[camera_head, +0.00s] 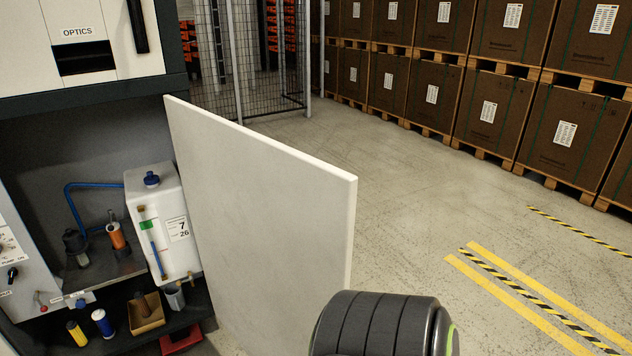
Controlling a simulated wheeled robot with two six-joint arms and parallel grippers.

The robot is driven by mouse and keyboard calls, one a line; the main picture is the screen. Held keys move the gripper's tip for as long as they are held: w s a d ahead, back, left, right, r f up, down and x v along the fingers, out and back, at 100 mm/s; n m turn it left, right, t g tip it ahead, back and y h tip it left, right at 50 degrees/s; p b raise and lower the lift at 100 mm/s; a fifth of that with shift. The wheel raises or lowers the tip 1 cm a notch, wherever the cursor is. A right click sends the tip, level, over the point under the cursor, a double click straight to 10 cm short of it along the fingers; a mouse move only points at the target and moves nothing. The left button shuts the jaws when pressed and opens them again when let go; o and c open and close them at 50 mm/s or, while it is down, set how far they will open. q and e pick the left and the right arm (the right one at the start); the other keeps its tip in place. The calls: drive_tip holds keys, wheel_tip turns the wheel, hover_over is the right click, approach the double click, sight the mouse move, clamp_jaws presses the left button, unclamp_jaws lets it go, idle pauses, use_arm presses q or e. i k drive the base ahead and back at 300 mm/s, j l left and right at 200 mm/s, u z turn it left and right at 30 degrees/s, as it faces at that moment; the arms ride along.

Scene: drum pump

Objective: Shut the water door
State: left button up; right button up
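The water door (265,215) is a flat, plain white panel standing open. Its left edge meets the cabinet, and the panel juts out toward the front right. The open cabinet (85,130) is left of it, with its inside exposed. A dark rounded link of one of my arms shows at the bottom, in front of the door's lower right corner, and hides that corner. Neither of my grippers is in view.
Inside the cabinet stand a white tank (160,215) with a blue cap, an orange-topped part (116,236) and small bottles (102,322). A wire fence (265,60) and stacked brown crates (490,110) stand behind. The floor (430,200) right of the door is clear.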

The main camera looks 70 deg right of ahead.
sight(273, 223)
drive_tip(key=k+l, duration=0.15)
drive_tip(key=l, duration=0.25)
drive_tip(key=k+l+z, duration=0.1)
drive_tip(key=l, duration=0.3)
drive_tip(key=k+l, duration=0.15)
drive_tip(key=l, duration=0.25)
drive_tip(key=k+l+z, duration=0.1)
drive_tip(key=l, duration=0.3)
drive_tip(key=k+l+z, duration=0.1)
drive_tip(key=l, duration=0.3)
drive_tip(key=k+l, duration=0.2)
drive_tip(key=l, duration=0.2)
